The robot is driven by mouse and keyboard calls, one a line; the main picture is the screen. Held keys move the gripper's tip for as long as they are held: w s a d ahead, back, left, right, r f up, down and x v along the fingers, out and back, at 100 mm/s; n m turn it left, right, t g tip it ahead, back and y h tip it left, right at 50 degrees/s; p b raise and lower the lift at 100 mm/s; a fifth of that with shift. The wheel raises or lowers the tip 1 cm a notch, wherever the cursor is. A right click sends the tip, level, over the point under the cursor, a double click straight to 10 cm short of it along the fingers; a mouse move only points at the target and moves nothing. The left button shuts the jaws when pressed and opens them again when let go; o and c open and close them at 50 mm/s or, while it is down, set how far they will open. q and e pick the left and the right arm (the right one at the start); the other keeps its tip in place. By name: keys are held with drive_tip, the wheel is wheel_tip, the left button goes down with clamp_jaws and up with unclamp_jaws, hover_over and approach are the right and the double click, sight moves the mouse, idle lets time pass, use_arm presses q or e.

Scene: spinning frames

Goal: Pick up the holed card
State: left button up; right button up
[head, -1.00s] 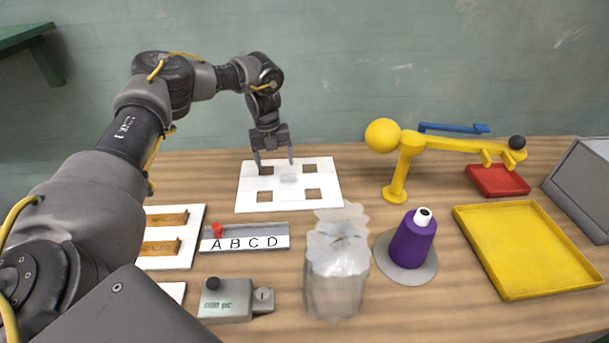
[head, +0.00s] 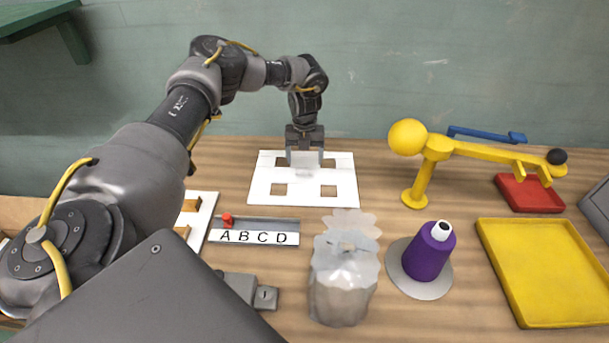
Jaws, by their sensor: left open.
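The holed card (head: 303,190) is a white sheet with square holes, lying flat on the wooden table. My left gripper (head: 305,163) is over the far middle of the card, pointing down between the two far holes. It is open, with its fingers at either side of a small pale grey raised piece in the card's middle. The gripper partly hides this piece and the far holes. I cannot tell whether the fingers touch it. My right gripper is not in view.
A lettered slider board (head: 255,238) and a clear wavy-rimmed container (head: 341,290) stand nearer. A purple cone (head: 428,255) on a grey disc, a yellow balance arm (head: 490,152), a red tray (head: 529,194) and a yellow tray (head: 549,277) are to the right.

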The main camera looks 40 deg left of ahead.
sight(304, 166)
use_arm(q)
drive_tip(key=shift+s+f, duration=0.1)
drive_tip(key=shift+f, duration=0.15)
wheel_tip(304, 166, down, 4)
drive_tip(key=shift+r+p, duration=0.15)
drive_tip(key=shift+p, duration=0.6)
drive_tip(key=shift+f, duration=0.55)
drive_tip(key=c, duration=1.1)
